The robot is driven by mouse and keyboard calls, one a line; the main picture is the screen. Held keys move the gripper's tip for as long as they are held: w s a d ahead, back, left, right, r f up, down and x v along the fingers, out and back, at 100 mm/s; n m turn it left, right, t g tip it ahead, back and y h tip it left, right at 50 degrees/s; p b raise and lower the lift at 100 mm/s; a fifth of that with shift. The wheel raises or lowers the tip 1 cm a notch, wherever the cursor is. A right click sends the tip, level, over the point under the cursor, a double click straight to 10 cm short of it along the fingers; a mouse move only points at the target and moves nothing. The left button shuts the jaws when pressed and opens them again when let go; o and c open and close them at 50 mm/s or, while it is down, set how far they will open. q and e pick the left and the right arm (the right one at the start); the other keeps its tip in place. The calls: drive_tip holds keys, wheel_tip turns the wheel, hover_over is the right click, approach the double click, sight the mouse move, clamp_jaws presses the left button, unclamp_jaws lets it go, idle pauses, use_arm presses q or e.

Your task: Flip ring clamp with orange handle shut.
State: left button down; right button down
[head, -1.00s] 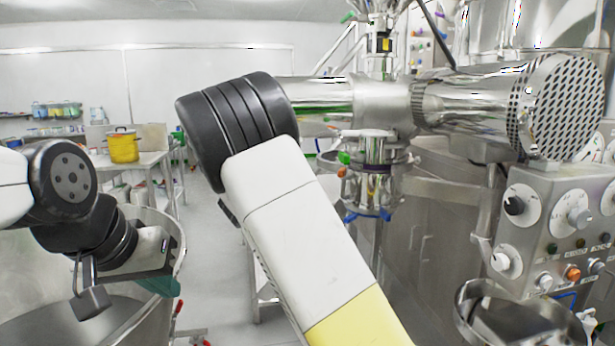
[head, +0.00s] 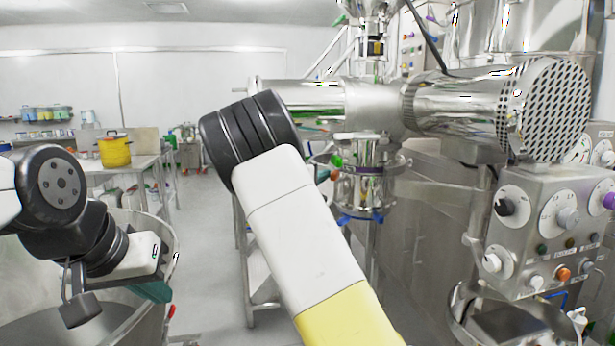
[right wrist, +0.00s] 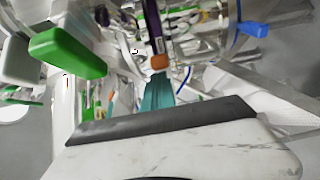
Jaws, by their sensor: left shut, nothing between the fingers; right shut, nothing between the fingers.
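The orange handle (head: 334,174) of the ring clamp shows in the head view at the left side of the steel column, just below a green handle (head: 336,160). In the right wrist view the orange handle (right wrist: 160,63) is just beyond the teal fingertips of my right gripper (right wrist: 158,92), which are shut and empty. I cannot tell whether they touch it. The clamp ring is mostly hidden, and I cannot tell how far it stands open. My left gripper (head: 150,291) is shut and empty at the lower left, far from the clamp.
A blue handle (head: 362,218) sits lower on the column. A large green handle (right wrist: 68,52) is close on the left in the right wrist view. A control panel (head: 545,225) stands at the right. A steel vessel (head: 172,262) is beside my left gripper. Open floor lies between.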

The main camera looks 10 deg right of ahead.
sight(338, 177)
drive_tip(key=s+d, duration=0.1)
drive_tip(key=d, duration=0.1)
drive_tip(key=s+d, duration=0.1)
drive_tip(key=d, duration=0.1)
drive_tip(key=shift+s+d, duration=0.1)
drive_tip(key=shift+s, duration=0.1)
idle(0.4)
